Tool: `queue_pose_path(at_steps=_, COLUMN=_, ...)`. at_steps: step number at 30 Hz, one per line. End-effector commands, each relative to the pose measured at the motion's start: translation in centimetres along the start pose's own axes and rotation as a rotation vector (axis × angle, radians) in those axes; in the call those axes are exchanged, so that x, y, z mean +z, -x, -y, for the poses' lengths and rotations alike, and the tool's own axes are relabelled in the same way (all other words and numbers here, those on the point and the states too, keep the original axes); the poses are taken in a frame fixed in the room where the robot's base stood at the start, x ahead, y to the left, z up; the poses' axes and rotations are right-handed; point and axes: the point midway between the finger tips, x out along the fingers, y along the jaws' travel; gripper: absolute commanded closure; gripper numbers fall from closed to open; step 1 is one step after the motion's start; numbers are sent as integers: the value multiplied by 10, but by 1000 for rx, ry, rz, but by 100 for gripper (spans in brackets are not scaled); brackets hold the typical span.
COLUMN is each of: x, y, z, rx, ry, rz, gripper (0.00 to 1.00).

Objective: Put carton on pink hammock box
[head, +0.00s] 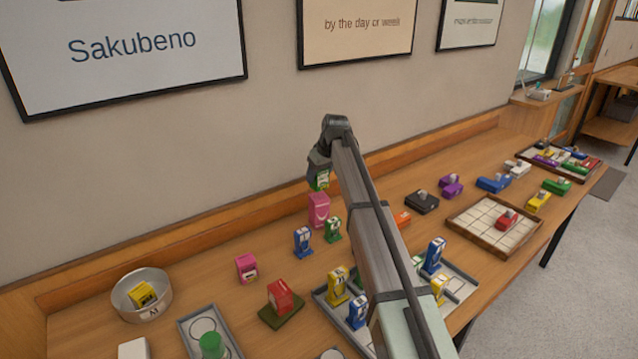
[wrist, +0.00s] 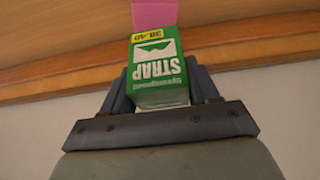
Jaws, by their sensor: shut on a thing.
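My gripper (head: 319,170) is shut on a green and white carton (head: 321,182) marked STRAP. In the wrist view the carton (wrist: 154,68) sits between the two fingers (wrist: 160,90), its lettering upside down. The pink hammock box (head: 319,209) stands upright on the table near the back, just below the carton in the head view. Part of the pink box also shows beyond the carton in the wrist view (wrist: 154,14). I cannot tell whether the carton touches the pink box or is a little above it.
A blue box (head: 302,242) and a green box (head: 333,229) stand close in front of the pink box. Another pink box (head: 246,268) and a red box (head: 280,296) are nearer. A wall and wooden ledge (head: 230,219) run behind. My arm hides part of the table.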

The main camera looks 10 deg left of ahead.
Motion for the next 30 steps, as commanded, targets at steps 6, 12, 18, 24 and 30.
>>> queue_pose_path(at_steps=6, x=10, y=-23, z=0, rx=0, ry=0, rz=0, gripper=75)
queue_pose_path(at_steps=12, x=13, y=-31, z=0, rx=0, ry=0, rz=-1, gripper=75)
queue_pose_path(at_steps=18, x=13, y=-31, z=0, rx=0, ry=0, rz=-1, gripper=75)
queue_pose_path(at_steps=24, x=14, y=-33, z=0, rx=1, ry=0, rz=-1, gripper=31)
queue_pose_path(at_steps=30, x=14, y=-33, z=0, rx=0, ry=0, rz=-1, gripper=15)
